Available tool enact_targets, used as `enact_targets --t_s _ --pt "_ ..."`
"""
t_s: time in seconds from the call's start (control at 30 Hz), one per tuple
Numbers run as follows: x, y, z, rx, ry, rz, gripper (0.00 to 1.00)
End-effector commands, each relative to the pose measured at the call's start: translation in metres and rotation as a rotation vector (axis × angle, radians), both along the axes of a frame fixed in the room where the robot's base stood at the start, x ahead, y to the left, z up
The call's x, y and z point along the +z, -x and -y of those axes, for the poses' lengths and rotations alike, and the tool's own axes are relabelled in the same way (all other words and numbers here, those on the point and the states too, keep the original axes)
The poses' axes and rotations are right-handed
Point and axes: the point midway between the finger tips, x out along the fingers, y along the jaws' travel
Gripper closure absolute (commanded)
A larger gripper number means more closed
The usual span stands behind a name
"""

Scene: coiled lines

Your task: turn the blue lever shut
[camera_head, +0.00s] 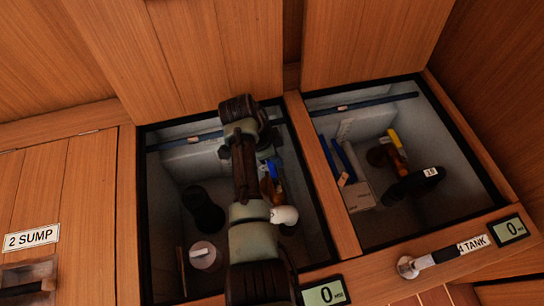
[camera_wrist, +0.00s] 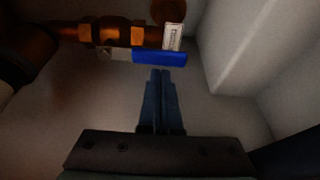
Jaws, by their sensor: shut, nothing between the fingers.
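The blue lever (camera_wrist: 158,57) shows in the wrist view as a metal handle with a blue sleeve. It lies roughly along the brass valve and pipe (camera_wrist: 110,31). My gripper (camera_wrist: 167,76) is shut and empty, its fingertips just below the blue sleeve in the picture. I cannot tell whether they touch it. In the head view the blue lever (camera_head: 272,171) shows in part inside the left open compartment, beside my arm. My arm hides much of the valve there, and my fingers cannot be made out.
A white tag (camera_wrist: 173,37) hangs by the lever. The left compartment also holds a dark cylinder (camera_head: 204,211) and a white-topped fitting (camera_head: 203,254). A pale wall stands close at right in the wrist view. The right compartment has a yellow-handled valve (camera_head: 397,144).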

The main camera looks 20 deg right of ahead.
Motion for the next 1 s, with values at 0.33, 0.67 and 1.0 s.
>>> enact_targets --t_s 0.33,0.67,1.0 --pt "-0.0061 -0.0004 0.0028 0.000 0.000 0.001 1.00" --pt "-0.0043 -0.0004 -0.0003 0.039 0.000 -0.001 1.00" --pt "-0.0053 -0.0011 -0.0040 0.091 -0.001 -0.001 1.00"
